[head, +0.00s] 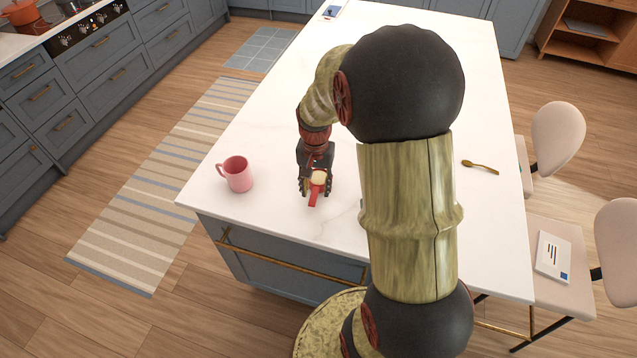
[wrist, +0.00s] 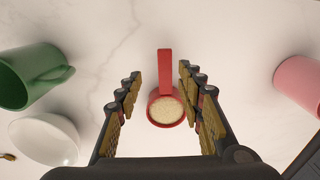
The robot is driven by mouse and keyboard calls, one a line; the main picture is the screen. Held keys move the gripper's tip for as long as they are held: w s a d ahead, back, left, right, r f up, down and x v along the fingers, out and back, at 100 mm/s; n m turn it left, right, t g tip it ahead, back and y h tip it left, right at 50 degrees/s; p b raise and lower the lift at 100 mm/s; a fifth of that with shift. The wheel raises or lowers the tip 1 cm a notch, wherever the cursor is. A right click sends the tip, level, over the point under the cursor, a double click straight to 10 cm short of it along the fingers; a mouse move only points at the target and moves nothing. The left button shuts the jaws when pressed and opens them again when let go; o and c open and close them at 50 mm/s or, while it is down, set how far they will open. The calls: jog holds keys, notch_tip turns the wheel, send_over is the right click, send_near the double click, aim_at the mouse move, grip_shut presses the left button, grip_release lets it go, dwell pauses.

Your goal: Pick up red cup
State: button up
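The red cup (head: 313,197) is a small scoop with a flat straight handle, standing on the white island top near its front edge. In the wrist view the red cup (wrist: 165,68) is seen from above, with pale grainy stuff inside, its handle pointing away from my palm. My gripper (head: 316,186) is over it with the fingers spread. In the wrist view my gripper (wrist: 160,88) has one finger on each side of the cup, with a gap to both, so it is open and empty. Whether the fingertips are down to the cup's height is unclear.
A pink mug (head: 240,177) stands left of my gripper. A green mug (wrist: 30,75) and white bowl (wrist: 45,138) are on the other side in the wrist view. A wooden spoon (head: 480,166) lies farther right. The island top (head: 260,125) behind the pink mug is clear.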

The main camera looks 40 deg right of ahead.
aim_at(314, 197)
jog(key=f, duration=0.2)
jog(key=f+b, duration=0.1)
jog(key=f, duration=0.2)
jog(key=shift+w+a+f, duration=0.2)
jog(key=shift+w+f, duration=0.1)
jog(key=shift+w, duration=0.05)
jog(key=shift+c, duration=1.4)
jog(key=shift+r, duration=0.1)
grip_shut()
